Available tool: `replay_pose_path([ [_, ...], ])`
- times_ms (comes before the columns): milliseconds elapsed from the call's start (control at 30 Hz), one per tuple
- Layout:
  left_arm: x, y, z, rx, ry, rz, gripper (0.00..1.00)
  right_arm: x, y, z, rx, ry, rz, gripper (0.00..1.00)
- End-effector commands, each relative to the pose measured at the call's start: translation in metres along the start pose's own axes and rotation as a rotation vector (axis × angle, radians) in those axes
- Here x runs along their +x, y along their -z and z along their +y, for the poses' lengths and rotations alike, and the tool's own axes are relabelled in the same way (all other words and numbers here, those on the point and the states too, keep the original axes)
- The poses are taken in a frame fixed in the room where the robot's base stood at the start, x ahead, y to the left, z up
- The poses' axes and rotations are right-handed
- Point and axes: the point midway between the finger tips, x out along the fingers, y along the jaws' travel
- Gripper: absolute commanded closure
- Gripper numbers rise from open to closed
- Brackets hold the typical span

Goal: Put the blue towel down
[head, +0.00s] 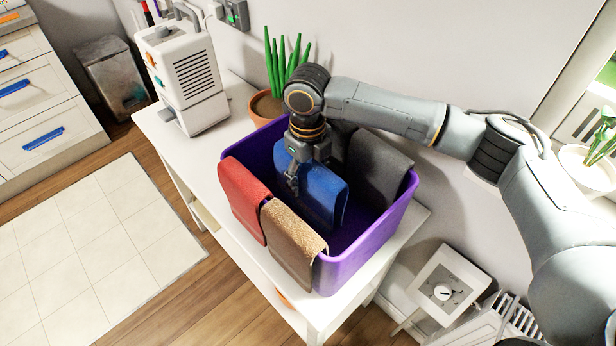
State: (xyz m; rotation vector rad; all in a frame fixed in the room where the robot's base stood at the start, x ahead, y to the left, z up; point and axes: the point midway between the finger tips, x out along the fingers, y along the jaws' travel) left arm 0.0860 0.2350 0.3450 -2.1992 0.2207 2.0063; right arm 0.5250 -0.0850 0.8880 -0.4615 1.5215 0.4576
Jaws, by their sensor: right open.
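The blue towel (318,195) is folded and stands inside the purple bin (366,253), near its middle. My right gripper (293,186) points down over the bin, at the left part of the blue towel. Its jaws are open, and I cannot tell whether a finger touches the cloth. The lower edge of the towel is partly hidden by the towels in front. My left gripper is not in view.
A red towel (243,196) and a tan towel (291,244) hang over the bin's front wall. A dark grey towel (378,170) is at the back. The bin stands on a white table (180,146) with a potted plant (267,104) and a white appliance (187,80).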

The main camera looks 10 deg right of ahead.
Motion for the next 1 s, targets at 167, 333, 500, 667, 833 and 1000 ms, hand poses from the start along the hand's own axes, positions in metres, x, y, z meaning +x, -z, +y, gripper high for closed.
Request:
replay_pose_path([
  [167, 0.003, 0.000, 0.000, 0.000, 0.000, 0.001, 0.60, -0.035, -0.001, 0.000, 0.000, 0.000, -0.005, 0.35],
  [333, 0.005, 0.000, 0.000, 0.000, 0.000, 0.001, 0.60, -0.072, -0.001, 0.000, 0.000, 0.001, -0.004, 0.35],
  [500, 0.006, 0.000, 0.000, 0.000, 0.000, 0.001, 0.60, -0.099, -0.001, 0.000, 0.000, 0.000, -0.002, 0.35],
  [667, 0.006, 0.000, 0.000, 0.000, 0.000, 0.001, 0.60, -0.111, 0.000, 0.000, 0.000, -0.001, -0.001, 0.35],
  [833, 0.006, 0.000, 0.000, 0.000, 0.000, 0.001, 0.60, -0.113, 0.000, 0.000, 0.001, 0.000, 0.001, 0.35],
  [1000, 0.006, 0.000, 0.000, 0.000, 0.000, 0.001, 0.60, -0.113, 0.000, 0.000, 0.001, 0.000, 0.000, 0.35],
])
